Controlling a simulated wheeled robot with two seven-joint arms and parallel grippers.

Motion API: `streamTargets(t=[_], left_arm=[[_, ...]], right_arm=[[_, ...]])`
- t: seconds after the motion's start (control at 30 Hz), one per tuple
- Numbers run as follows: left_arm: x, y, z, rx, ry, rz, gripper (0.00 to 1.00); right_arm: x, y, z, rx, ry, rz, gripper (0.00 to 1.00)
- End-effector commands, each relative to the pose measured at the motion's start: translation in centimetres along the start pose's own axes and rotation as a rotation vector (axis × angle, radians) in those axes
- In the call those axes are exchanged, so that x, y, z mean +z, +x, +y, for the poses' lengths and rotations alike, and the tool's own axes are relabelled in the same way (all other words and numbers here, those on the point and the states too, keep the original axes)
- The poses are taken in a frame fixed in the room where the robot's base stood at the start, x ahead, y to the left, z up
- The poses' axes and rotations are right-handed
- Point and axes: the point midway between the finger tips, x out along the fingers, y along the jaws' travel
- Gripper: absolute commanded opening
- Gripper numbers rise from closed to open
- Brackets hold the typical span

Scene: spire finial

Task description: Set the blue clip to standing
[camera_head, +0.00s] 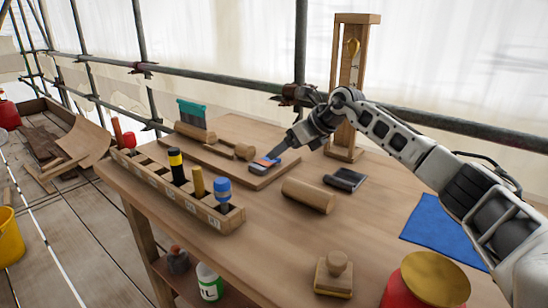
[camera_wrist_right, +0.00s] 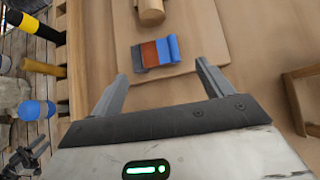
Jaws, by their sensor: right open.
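A small flat piece with blue, orange-red and grey bands, which looks like the blue clip (camera_head: 264,162), lies on a wooden board (camera_head: 225,163) on the table. In the right wrist view the blue clip (camera_wrist_right: 156,53) lies flat, its blue band to the right and grey to the left. My right gripper (camera_head: 279,152) is over the board close to the clip. In the wrist view my right gripper (camera_wrist_right: 161,76) is open and empty, its fingers spread on either side below the clip in the picture, apart from it. My left gripper is not in view.
A wooden rack (camera_head: 175,190) with several upright tools stands along the left edge. A wooden cylinder (camera_head: 308,195), dark block (camera_head: 345,179), blue cloth (camera_head: 445,230) and stamp (camera_head: 334,275) lie to the right. A tall wooden frame (camera_head: 345,150) stands behind. The front middle is clear.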

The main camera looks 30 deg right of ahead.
Motion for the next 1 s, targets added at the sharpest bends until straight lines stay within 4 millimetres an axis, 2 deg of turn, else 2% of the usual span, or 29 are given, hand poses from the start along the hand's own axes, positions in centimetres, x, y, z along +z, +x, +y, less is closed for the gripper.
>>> streamTargets(t=[0.1, 0.3, 0.47, 0.73, 0.9, 1.0], left_arm=[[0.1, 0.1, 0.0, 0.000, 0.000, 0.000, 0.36], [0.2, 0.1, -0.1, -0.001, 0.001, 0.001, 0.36], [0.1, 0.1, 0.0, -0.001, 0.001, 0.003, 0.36], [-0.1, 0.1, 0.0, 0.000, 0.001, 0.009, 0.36], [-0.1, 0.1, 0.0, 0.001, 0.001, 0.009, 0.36], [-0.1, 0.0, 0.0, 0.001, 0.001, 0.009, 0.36]], right_arm=[[0.0, 2.5, 0.1, 0.003, 0.003, 0.000, 0.79], [0.1, 5.1, 0.1, 0.002, 0.002, -0.002, 0.79], [0.1, 5.9, 0.0, 0.000, 0.001, -0.002, 0.79], [0.1, 6.0, 0.0, 0.000, 0.000, -0.002, 0.79], [0.0, 6.0, 0.0, 0.000, 0.001, -0.002, 0.34], [0.0, 6.0, 0.0, 0.000, 0.001, -0.002, 0.34]])
